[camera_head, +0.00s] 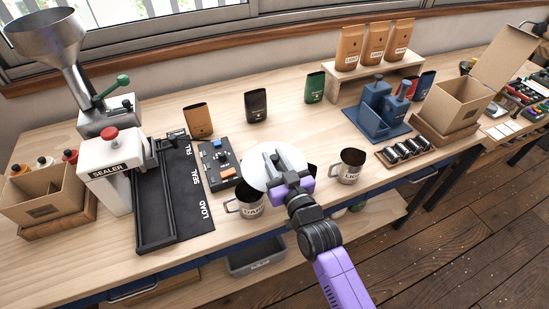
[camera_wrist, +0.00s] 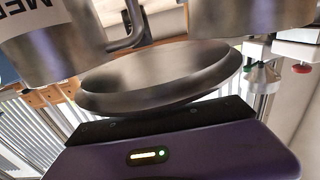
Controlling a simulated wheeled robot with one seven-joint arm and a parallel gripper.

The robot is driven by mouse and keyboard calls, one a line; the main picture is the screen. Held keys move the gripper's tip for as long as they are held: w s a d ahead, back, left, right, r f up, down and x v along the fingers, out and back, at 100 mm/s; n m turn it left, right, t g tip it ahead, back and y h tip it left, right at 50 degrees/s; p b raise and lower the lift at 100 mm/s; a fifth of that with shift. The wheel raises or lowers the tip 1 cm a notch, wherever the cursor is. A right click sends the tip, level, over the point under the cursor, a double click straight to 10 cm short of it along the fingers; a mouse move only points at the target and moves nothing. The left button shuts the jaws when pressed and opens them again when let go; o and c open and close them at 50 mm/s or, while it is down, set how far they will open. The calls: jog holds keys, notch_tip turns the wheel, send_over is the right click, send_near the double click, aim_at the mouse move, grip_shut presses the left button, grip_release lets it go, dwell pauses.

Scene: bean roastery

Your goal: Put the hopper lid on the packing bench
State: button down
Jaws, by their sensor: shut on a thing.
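The hopper lid is a round, pale grey metal disc (camera_head: 262,162), seen in the head view over the front middle of the packing bench (camera_head: 290,122). My gripper (camera_head: 284,176) is shut on the lid's near edge. In the wrist view the lid (camera_wrist: 155,78) fills the middle, tilted in the picture, just beyond the dark jaw edge of my gripper (camera_wrist: 165,122). The lid appears held above the bench top; its underside and any contact below are hidden in the head view.
Metal mugs stand close by: one marked DARK (camera_head: 250,203), one marked LIGHT (camera_head: 350,167), and one mostly hidden behind my gripper. A control box (camera_head: 219,165) stands left of the lid. The hopper (camera_head: 48,40) and sealer (camera_head: 108,170) stand farther left. Bare wood lies behind the lid.

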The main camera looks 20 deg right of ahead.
jog(key=shift+f+b, duration=0.4)
jog(key=shift+f, duration=0.2)
jog(key=shift+r, duration=0.1)
jog(key=c, duration=1.2)
grip_release()
jog(key=shift+r+p, duration=0.3)
jog(key=shift+r, duration=0.1)
jog(key=shift+s+r+b, duration=0.15)
jog(key=shift+s+b, duration=1.4)
jog(key=shift+s, duration=4.45)
